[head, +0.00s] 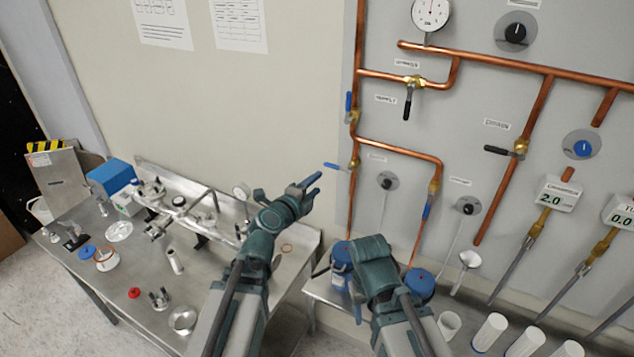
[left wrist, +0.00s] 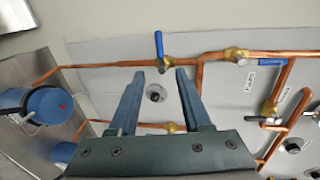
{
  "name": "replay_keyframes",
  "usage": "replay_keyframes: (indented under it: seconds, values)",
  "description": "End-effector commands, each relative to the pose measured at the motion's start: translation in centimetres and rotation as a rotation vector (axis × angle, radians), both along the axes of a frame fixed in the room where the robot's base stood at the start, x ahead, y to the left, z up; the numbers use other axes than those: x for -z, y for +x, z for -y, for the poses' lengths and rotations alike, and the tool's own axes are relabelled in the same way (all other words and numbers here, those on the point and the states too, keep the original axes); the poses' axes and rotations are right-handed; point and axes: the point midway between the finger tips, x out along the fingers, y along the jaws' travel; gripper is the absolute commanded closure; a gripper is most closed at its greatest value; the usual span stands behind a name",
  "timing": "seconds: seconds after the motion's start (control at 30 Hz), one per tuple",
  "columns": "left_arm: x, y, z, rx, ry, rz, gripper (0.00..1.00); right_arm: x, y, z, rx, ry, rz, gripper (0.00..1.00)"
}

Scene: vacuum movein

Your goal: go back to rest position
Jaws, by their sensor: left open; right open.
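My left gripper (head: 312,187) is held out over the right part of the steel bench, in front of the wall panel. In the left wrist view its two fingers (left wrist: 160,74) are spread apart with nothing between them. Beyond the fingertips is a brass valve with a blue handle (left wrist: 159,45) on a copper pipe.
Copper pipes (head: 480,60) with valves and gauges cover the panel (head: 470,110) ahead. White cylinders (head: 490,332) stand at lower right.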

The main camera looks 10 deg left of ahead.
Motion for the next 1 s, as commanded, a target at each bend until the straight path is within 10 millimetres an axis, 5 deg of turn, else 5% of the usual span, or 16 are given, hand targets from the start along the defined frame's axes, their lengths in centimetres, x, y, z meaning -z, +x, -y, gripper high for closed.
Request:
replay_keyframes:
  seconds: [0.47,0.77,1.0]
  values:
    - [0.6,-0.3,0.5,0.013,-0.042,-0.046,0.52,0.0,0.0,0.0,0.0,0.0,0.0,0.5]
    - [6.4,-3.6,2.7,-0.014,-0.354,-0.498,0.52,0.0,0.0,0.0,0.0,0.0,0.0,0.5]
    - [11.7,-7.8,1.8,-0.283,-0.583,-0.923,0.52,0.0,0.0,0.0,0.0,0.0,0.0,0.5]
